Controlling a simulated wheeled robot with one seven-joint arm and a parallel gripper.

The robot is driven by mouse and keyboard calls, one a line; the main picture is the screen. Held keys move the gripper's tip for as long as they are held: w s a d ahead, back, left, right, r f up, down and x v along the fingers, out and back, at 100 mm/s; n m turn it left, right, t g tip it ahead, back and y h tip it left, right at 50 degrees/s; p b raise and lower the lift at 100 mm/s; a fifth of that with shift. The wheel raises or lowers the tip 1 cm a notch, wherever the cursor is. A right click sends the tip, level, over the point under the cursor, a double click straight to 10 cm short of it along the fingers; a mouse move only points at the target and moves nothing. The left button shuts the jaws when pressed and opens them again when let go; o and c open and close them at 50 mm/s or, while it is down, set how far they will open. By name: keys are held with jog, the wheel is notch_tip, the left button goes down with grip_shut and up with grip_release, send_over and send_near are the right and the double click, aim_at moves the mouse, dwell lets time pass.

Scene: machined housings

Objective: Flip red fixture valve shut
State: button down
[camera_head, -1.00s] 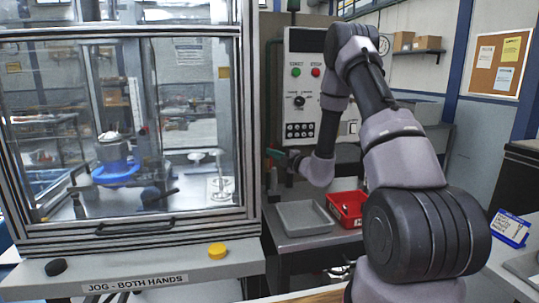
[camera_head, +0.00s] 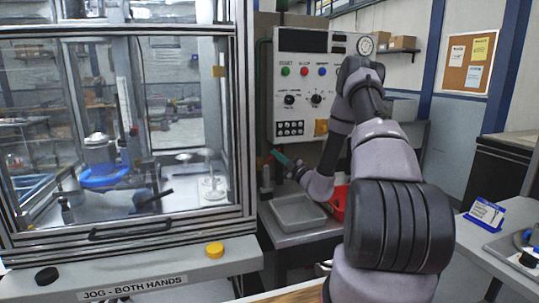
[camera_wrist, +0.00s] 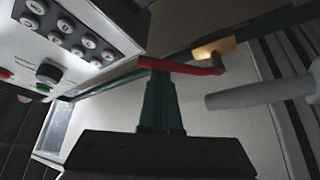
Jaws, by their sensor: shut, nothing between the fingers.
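The red valve lever (camera_wrist: 185,66) shows in the wrist view, lying roughly crosswise in the picture. Its right end bends up beside a brass valve body (camera_wrist: 214,49) on a dark green pipe (camera_wrist: 270,24). My gripper (camera_wrist: 158,76) has its green fingers together and empty. Their tips are at the left part of the lever; I cannot tell whether they touch it. In the head view my gripper (camera_head: 278,156) is left of my forearm, below the control panel. I cannot make out the lever in that view.
The control panel (camera_head: 302,85) stands behind my arm, and its buttons are close at upper left in the wrist view. A grey rod (camera_wrist: 262,92) juts in at right. A grey tray (camera_head: 298,212) and a red bin (camera_head: 338,203) lie below. A glazed machine enclosure (camera_head: 120,120) fills the left.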

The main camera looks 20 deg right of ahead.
jog(key=shift+d+f, duration=0.4)
jog(key=shift+f, duration=0.1)
jog(key=shift+d+f, duration=0.1)
jog(key=shift+f, duration=0.05)
dwell(0.4)
